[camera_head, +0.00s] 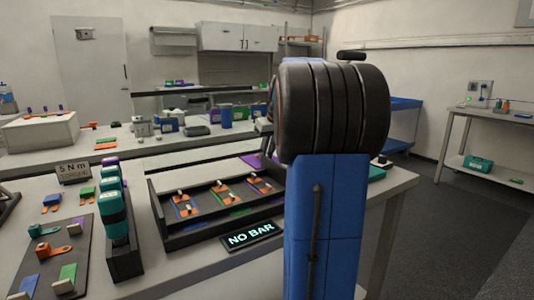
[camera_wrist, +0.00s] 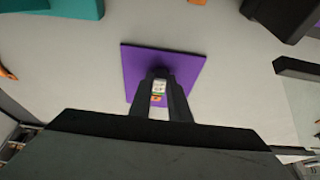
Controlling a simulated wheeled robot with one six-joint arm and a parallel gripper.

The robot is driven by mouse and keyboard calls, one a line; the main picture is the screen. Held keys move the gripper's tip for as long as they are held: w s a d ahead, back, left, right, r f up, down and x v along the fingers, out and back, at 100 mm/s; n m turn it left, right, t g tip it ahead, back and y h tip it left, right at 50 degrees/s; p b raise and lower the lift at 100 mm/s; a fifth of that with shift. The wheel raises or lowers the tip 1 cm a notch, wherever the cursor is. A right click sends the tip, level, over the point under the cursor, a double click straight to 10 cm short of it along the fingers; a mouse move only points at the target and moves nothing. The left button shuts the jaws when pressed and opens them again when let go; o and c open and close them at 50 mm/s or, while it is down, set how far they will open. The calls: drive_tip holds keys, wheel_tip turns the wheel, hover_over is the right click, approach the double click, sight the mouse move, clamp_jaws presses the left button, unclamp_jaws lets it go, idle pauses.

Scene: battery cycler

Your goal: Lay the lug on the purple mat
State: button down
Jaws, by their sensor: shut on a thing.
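The purple mat (camera_wrist: 185,62) lies flat on the light bench, in the middle of the wrist view. My gripper (camera_wrist: 159,80) is over it, shut on the lug (camera_wrist: 156,97), a small piece showing white and orange between the dark fingers. The fingers hide much of the lug. I cannot tell whether the lug touches the mat or hangs above it. In the head view my arm hides the gripper and the lug; a purple edge (camera_head: 251,160) behind the tray may be part of the mat.
In the wrist view, dark objects (camera_wrist: 285,15) and a teal one (camera_wrist: 80,8) lie beyond the mat.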

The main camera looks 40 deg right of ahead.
drive_tip(key=c, duration=1.7)
unclamp_jaws()
drive_tip(key=shift+o, duration=0.2)
drive_tip(key=v, duration=1.2)
drive_tip(key=shift+r, duration=0.1)
